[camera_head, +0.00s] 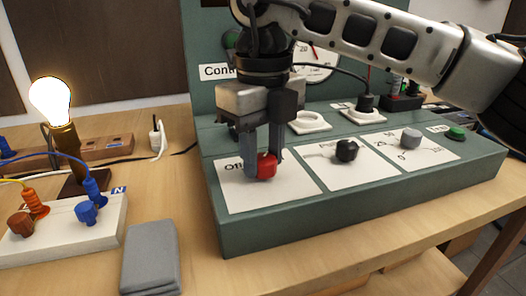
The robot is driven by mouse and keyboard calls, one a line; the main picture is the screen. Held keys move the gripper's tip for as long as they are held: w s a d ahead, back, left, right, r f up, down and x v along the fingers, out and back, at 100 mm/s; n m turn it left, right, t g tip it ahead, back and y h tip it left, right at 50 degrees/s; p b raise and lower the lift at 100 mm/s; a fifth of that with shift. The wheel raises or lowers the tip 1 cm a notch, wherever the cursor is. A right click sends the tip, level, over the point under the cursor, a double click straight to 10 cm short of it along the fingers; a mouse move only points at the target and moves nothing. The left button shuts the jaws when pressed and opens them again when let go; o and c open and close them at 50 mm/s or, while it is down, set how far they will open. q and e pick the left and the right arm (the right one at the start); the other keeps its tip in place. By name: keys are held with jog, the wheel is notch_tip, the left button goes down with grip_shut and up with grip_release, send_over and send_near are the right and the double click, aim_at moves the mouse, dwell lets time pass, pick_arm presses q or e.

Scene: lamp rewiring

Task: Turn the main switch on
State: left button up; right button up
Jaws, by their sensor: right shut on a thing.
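The main switch is a red knob (267,166) on the white plate marked "Off" (240,190), at the left of the green control panel (350,197). My right gripper (262,165) points down over it and is shut on the red knob, its fingers on either side. The fingers hide part of the knob and part of the plate's lettering. A bulb (50,103) at the left glows brightly on its brass holder. My left gripper is not in view.
A white terminal block (62,236) with orange and blue plugs and a grey folded cloth (150,257) lie on the wooden table (190,215).

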aim_at(263, 158)
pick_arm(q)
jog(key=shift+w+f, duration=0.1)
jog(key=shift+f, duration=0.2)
pick_arm(e)
jog(key=shift+r+m, duration=0.1)
jog(key=shift+m, duration=0.5)
jog(key=o, duration=1)
jog(key=shift+c, duration=0.2)
pick_arm(q)
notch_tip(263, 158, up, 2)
jog(key=p, duration=0.3)
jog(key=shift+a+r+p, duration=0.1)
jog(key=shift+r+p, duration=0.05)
jog(key=shift+p, duration=0.15)
pick_arm(e)
notch_tip(263, 158, up, 16)
